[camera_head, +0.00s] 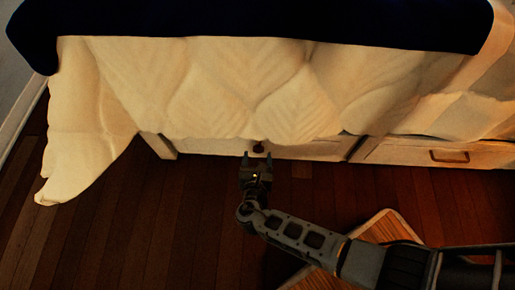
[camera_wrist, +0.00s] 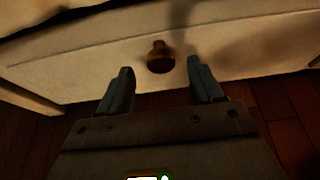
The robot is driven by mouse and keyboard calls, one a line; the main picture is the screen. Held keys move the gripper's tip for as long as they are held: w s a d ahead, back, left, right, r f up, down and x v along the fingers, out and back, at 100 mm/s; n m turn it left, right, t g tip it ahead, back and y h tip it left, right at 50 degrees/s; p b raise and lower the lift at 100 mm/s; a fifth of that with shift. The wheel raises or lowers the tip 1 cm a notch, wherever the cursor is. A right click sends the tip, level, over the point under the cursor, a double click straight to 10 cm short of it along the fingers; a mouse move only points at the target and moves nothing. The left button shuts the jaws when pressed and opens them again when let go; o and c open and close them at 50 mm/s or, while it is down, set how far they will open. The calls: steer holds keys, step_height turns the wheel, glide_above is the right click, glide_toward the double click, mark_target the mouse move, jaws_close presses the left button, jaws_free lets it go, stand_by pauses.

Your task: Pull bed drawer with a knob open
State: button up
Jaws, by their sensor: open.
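The bed drawer with a knob (camera_head: 308,149) is under the bed, left of a second drawer, its upper part covered by the hanging bedding. It appears closed. Its dark round knob (camera_head: 258,148) shows just below the bedding edge. In the wrist view, the knob (camera_wrist: 160,57) stands out from the pale drawer front (camera_wrist: 90,62). My gripper (camera_head: 258,157) is open in front of the drawer, its fingers either side of the knob's line. In the wrist view, my gripper (camera_wrist: 162,88) has the knob ahead of and between its fingertips, with nothing held.
A second drawer (camera_head: 400,152) with a bar handle (camera_head: 449,156) is to the right. Cream bedding (camera_head: 220,90) hangs over the drawer tops and reaches the floor at left. The wooden floor (camera_head: 130,235) is open to the left of my arm.

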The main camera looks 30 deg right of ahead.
mark_target(258, 150)
steer(key=b+x, duration=0.2)
steer(key=x, duration=0.3)
steer(key=shift+f, duration=0.1)
steer(key=shift+c, duration=0.4)
jaws_close()
